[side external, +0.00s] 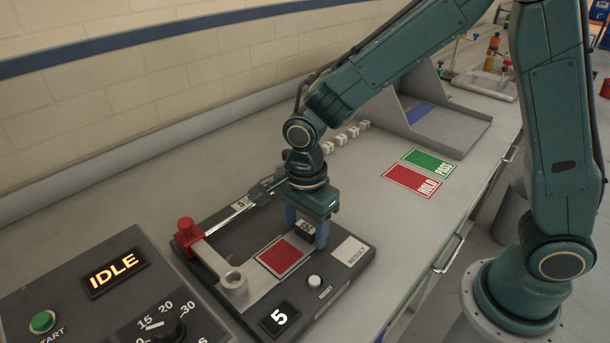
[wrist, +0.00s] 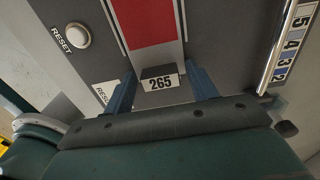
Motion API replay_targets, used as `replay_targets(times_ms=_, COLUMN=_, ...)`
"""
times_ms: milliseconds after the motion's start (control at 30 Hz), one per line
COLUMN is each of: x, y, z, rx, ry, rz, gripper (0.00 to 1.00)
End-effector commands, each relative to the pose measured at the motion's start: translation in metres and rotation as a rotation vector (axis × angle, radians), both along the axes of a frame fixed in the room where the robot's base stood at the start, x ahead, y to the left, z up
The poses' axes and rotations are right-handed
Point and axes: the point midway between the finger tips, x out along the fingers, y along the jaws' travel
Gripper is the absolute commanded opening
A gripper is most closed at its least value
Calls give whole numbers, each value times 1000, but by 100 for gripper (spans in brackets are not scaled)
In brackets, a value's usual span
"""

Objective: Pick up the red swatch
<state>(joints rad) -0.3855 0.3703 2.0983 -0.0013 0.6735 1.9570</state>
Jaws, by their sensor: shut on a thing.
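The red swatch (side external: 280,257) lies flat on a light grey strip of the dark tester bed; it also shows at the top of the wrist view (wrist: 147,20). My gripper (side external: 306,231) is beside the swatch, at its far right end, pointing down. Its blue fingers (wrist: 162,77) are shut on a small dark block with a white label reading 265 (wrist: 160,79). The fingers do not touch the red swatch. Whether the block is fixed to the strip or lifted, I cannot tell.
An IDLE panel (side external: 117,273) is at lower left. Red HOLD (side external: 412,181) and green PASS (side external: 430,164) cards lie right.

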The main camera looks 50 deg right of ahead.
Motion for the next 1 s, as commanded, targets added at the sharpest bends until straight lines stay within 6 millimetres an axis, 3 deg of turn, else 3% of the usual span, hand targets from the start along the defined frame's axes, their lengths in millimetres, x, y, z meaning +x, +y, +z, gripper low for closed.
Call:
replay_targets(times_ms=367, x=1, y=0, z=28, rx=2, ry=-6, rz=0, gripper=35)
replay_targets(times_ms=1000, x=1, y=0, z=156, rx=1, ry=-6, rz=0, gripper=35)
